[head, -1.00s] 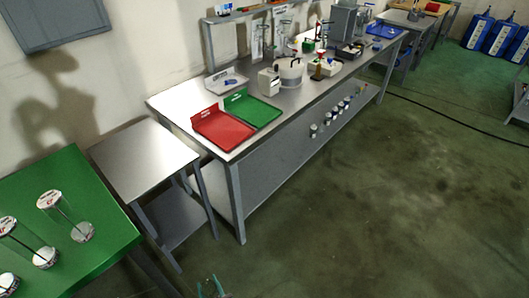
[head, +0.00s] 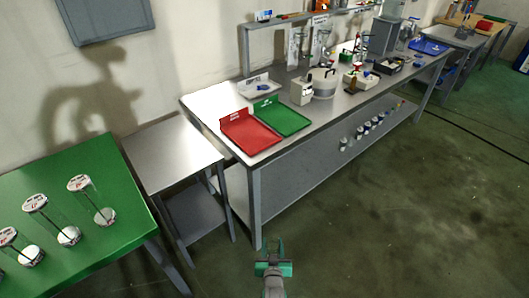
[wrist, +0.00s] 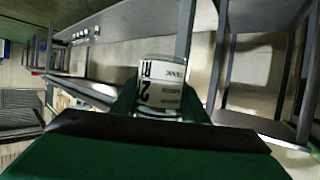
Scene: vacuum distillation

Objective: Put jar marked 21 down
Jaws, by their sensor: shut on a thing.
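My gripper (head: 273,263) shows low in the head view, above the green floor beside the front corner of the long bench (head: 258,205). In the wrist view my gripper (wrist: 163,104) has its dark green fingers shut on a small clear jar (wrist: 160,72). The jar's white label carries large black print, turned in this view; a 2 is readable, the rest is partly hidden by the gripper. The jar is held in the air and touches no surface that I can see. In the head view I cannot make it out clearly.
The long bench holds a red tray (head: 243,136), a green tray (head: 284,119) and lab equipment. A bare steel side table (head: 170,155) stands left of it. A green table (head: 60,235) at the far left bears several glass cylinders. Open floor lies to the right.

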